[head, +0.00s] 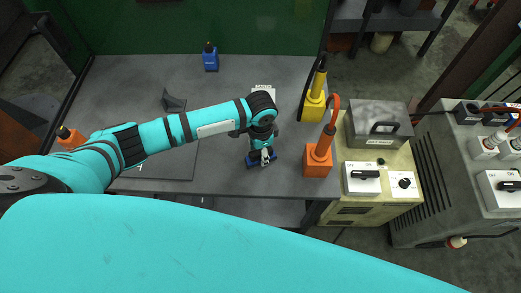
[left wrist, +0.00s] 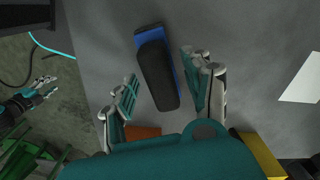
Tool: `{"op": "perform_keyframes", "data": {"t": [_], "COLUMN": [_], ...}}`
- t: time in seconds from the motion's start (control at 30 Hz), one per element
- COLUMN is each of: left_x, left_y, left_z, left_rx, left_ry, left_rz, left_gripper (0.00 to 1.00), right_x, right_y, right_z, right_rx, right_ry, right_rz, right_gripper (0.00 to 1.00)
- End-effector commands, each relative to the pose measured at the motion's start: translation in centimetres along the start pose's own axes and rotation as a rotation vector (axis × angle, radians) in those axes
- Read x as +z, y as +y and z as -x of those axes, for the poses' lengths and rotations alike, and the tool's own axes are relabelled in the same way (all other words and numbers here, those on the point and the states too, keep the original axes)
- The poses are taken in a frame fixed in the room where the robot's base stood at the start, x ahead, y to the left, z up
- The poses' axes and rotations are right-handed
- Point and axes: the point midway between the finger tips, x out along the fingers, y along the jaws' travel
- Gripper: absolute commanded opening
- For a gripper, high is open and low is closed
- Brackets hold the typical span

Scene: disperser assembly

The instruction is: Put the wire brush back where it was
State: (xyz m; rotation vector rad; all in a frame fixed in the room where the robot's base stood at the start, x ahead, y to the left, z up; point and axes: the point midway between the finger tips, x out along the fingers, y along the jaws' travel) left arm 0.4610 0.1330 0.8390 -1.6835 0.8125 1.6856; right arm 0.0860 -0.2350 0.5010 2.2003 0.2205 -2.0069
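The wire brush, a blue block with a dark top, lies on the grey table. In the left wrist view the wire brush (left wrist: 157,70) sits between the two spread fingers of my left gripper (left wrist: 160,75), with gaps on both sides. In the head view the blue of the brush (head: 253,162) shows under my left gripper (head: 264,155), which points down near the table's front edge; the gripper partly covers it. My right gripper (left wrist: 42,88) shows at the left of the left wrist view, off the table; its finger opening is too small to judge.
On the table (head: 225,185), an orange tool (head: 318,158) and a yellow tool (head: 314,103) stand right of the gripper. A white label (head: 263,92) lies behind it. A blue bottle (head: 210,57) stands at the back; an orange bottle (head: 68,137) at the left.

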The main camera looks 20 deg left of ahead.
Motion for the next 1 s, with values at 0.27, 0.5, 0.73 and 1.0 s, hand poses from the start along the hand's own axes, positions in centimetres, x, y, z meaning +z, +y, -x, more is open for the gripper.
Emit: {"op": "perform_keyframes", "data": {"t": [0.27, 0.5, 0.73, 1.0], "left_x": [-0.1, -0.1, -0.1, 0.0], "left_y": [-0.1, -0.1, -0.1, 0.0], "left_z": [1.1, 6.0, 10.3, 12.3], "left_rx": [-0.001, -0.004, -0.002, 0.0], "left_ry": [0.004, 0.006, 0.003, 0.0], "left_rz": [-0.001, -0.002, -0.001, 0.0], "left_gripper": [0.51, 0.51, 0.51, 0.51], "right_x": [0.0, 0.1, 0.1, 0.2], "right_y": [-0.2, -0.2, -0.2, 0.1], "right_z": [-0.2, -1.0, -1.6, -1.7], "right_rx": [-0.002, -0.002, -0.002, 0.001], "right_ry": [0.0, 0.0, 0.0, 0.0], "right_rz": [-0.001, -0.001, 0.0, 0.001], "right_gripper": [0.4, 0.4, 0.4, 0.4]}}
